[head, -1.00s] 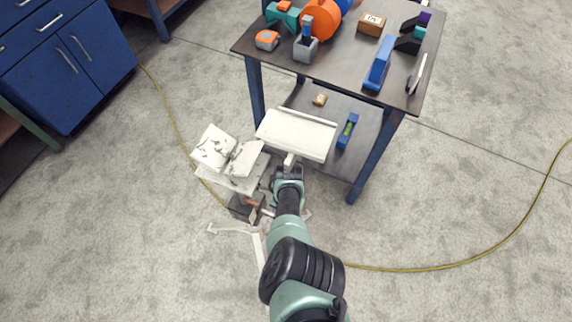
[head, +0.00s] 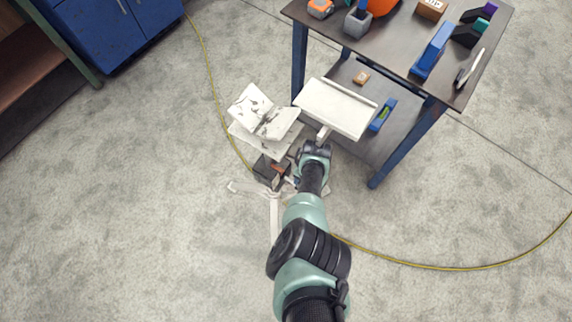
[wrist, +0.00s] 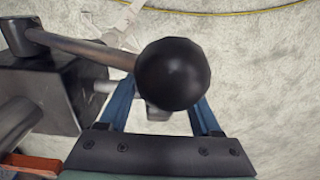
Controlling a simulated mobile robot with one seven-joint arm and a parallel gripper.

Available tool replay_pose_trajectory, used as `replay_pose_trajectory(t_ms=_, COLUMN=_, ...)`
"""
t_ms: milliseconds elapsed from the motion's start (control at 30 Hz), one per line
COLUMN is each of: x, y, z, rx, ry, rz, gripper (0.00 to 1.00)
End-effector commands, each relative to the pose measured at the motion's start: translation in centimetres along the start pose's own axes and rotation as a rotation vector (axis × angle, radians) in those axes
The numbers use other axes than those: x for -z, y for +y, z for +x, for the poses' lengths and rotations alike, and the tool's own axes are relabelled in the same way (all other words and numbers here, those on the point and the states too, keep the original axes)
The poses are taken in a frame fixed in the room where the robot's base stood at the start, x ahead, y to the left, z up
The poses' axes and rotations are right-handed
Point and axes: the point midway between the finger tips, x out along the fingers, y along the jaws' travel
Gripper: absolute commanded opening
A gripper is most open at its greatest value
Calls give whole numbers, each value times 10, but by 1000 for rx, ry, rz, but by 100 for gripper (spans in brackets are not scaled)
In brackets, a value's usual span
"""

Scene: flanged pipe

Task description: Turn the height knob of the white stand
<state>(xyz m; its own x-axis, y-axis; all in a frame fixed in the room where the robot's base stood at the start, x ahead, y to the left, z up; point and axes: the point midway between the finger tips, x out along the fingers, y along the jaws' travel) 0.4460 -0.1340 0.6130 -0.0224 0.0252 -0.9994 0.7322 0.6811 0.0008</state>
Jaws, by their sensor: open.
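The white stand (head: 274,212) is on the floor left of centre in the head view, with splayed legs and a dark block (head: 270,172). In the wrist view, the dark block (wrist: 45,95) is at the left. A metal rod from it ends in a black ball knob (wrist: 173,74). A short light shaft (wrist: 105,87) also leaves the block, toward a grey part (wrist: 157,112) mostly hidden behind the ball. My gripper (head: 314,150) is beside the stand. In the wrist view its blue fingers are open on either side of the grey part; contact cannot be told.
White panels (head: 252,105) and a white plate (head: 337,107) are close to my gripper. A dark cart (head: 400,45) with blue legs and tools stands at the upper right. A yellow cable (head: 440,268) lies on the floor.

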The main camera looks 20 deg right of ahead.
Motion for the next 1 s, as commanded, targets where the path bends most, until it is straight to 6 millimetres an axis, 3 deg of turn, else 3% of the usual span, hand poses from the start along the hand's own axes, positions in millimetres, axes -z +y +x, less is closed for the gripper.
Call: replay_pose_trajectory(t_ms=1000, x=3, y=0, z=5, rx=0, ry=-623, rz=-4, gripper=65)
